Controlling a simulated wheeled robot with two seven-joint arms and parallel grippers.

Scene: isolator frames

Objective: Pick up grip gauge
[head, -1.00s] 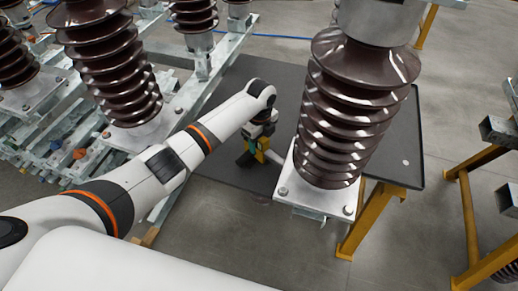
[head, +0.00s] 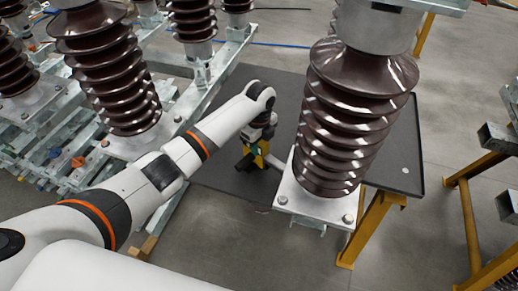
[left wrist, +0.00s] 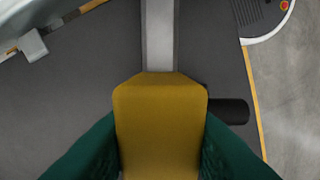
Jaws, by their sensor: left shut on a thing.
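The grip gauge has a yellow block (left wrist: 160,115) and a grey metal bar (left wrist: 159,40) running away from it in the left wrist view. My left gripper (left wrist: 160,142) has its green fingers on both sides of the yellow block and is shut on it. In the head view the left gripper (head: 258,154) points down over the dark table, between my arm and the big insulator. A bit of the yellow gauge (head: 263,148) shows there, partly hidden by the hand. I cannot tell whether the gauge touches the table. My right gripper is out of view.
A dark tabletop (head: 220,177) lies under the hand, on yellow legs. A large brown insulator (head: 345,120) with a metal base plate stands close right of the gripper. More insulators (head: 110,80) on metal frames stand left. The tabletop's right end (head: 400,150) is mostly bare.

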